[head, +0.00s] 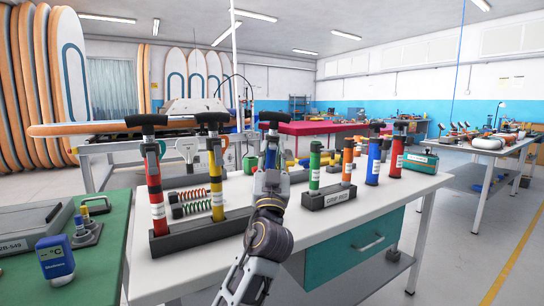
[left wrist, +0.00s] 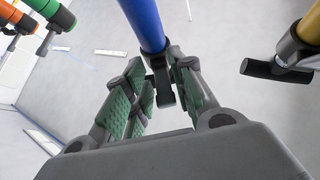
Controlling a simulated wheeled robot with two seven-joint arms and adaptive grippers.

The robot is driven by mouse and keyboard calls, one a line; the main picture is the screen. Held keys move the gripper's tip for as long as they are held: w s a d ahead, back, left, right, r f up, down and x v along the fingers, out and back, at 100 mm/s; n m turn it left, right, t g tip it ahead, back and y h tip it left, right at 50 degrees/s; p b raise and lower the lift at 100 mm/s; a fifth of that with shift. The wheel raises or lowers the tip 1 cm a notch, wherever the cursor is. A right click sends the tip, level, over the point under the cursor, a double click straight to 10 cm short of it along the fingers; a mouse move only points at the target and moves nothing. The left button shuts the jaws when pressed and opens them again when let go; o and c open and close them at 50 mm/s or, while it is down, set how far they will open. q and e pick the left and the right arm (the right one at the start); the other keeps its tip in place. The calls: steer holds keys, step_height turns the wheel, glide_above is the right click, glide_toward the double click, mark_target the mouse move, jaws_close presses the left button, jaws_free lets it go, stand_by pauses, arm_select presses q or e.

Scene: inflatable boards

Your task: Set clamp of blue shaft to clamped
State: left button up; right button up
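The blue shaft (head: 271,157) stands upright with a black T-handle (head: 273,117) on top. My left gripper (head: 270,183) is in front of it and hides its lower part. In the left wrist view the blue shaft (left wrist: 145,20) comes down from the top to a dark collar. A small black clamp lever (left wrist: 163,88) sits below that collar, between my green-padded fingers (left wrist: 160,92). The fingers look parted, one on each side of the lever; I cannot tell whether they touch it. Whether the clamp is closed is unclear. My right gripper is out of view.
A red-and-white shaft (head: 156,190) and a yellow shaft (head: 216,180) stand left of the blue one in a dark rack (head: 175,245). A second rack (head: 325,196) holds green and orange cylinders to the right.

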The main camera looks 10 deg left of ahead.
mark_target(272, 145)
arm_select(q)
steer(key=shift+o, duration=1)
steer(key=shift+r, duration=0.1)
steer(key=shift+r, duration=4.9)
steer(key=shift+c, duration=1.2)
